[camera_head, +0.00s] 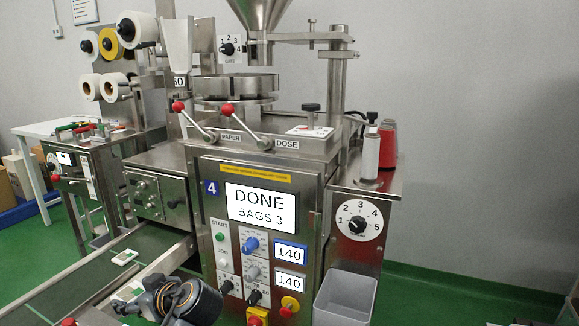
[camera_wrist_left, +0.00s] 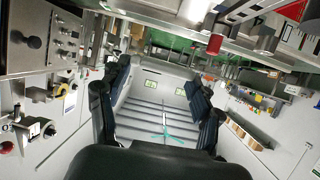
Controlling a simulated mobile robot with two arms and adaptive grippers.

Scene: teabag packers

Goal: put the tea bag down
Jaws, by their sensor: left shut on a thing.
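My left gripper (camera_head: 128,305) comes in at the bottom of the head view, beside the conveyor's near rail. It is shut on a tea bag (camera_head: 130,290), a small pale packet with a green mark that shows at its fingertips. Another tea bag (camera_head: 125,257) lies flat on the dark conveyor belt (camera_head: 150,243). In the left wrist view both dark fingers (camera_wrist_left: 157,112) show; the held bag cannot be made out clearly there. My right gripper is not in view.
The packing machine (camera_head: 262,165) stands just beyond, its screen (camera_head: 260,205) reading "DONE BAGS 3". A grey bin (camera_head: 343,300) is at its lower right. Red-knobbed levers (camera_head: 228,109) stick out above. A second machine (camera_head: 75,160) stands at the left, with green floor between.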

